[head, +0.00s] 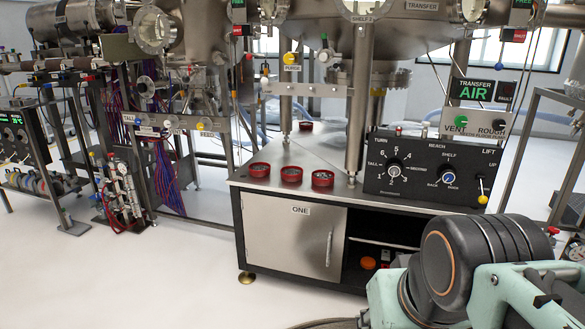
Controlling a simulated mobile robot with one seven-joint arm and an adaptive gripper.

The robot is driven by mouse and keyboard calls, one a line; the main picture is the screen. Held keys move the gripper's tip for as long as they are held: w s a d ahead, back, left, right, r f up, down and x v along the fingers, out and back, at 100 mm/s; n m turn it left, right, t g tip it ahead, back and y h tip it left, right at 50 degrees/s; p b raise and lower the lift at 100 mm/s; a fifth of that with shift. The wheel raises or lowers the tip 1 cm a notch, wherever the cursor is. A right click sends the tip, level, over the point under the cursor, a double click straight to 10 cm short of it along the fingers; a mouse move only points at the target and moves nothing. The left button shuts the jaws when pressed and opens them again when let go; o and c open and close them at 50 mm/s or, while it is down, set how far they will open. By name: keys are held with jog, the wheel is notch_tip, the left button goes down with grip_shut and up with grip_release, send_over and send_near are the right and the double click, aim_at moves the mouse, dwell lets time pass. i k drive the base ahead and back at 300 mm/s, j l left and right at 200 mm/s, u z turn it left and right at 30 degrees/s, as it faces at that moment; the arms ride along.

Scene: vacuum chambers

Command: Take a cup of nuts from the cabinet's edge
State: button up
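Three round red cups stand in a row along the front edge of the cabinet top (255,181). They are the left cup (259,170), the middle cup (291,175) and the right cup (322,179). Each holds small dark or greyish pieces, too small to tell apart. The cabinet (290,237) has a metal door labelled ONE with a vertical handle. Part of my arm shows at the lower right, in front of the cabinet's right side. My gripper is out of view.
Metal posts (355,125) rise from the cabinet top behind the cups. A black control panel (425,178) with knobs and a lever stands to their right. Another red item (306,127) sits farther back. The open shelf holds an orange item (368,263). Floor (150,275) at front left is clear.

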aim_at(258, 169)
jog(key=i+j+z, duration=0.2)
jog(key=z, duration=0.15)
jog(key=i+j+z, duration=0.45)
jog(key=j, duration=0.2)
jog(key=i+j+z, duration=0.15)
jog(key=j, duration=0.25)
jog(key=i+j, duration=0.2)
jog(key=j, duration=0.15)
jog(key=i+j+z, duration=0.1)
jog(key=j, duration=0.3)
jog(key=i+j, duration=0.5)
jog(key=j, duration=0.25)
jog(key=z, duration=0.05)
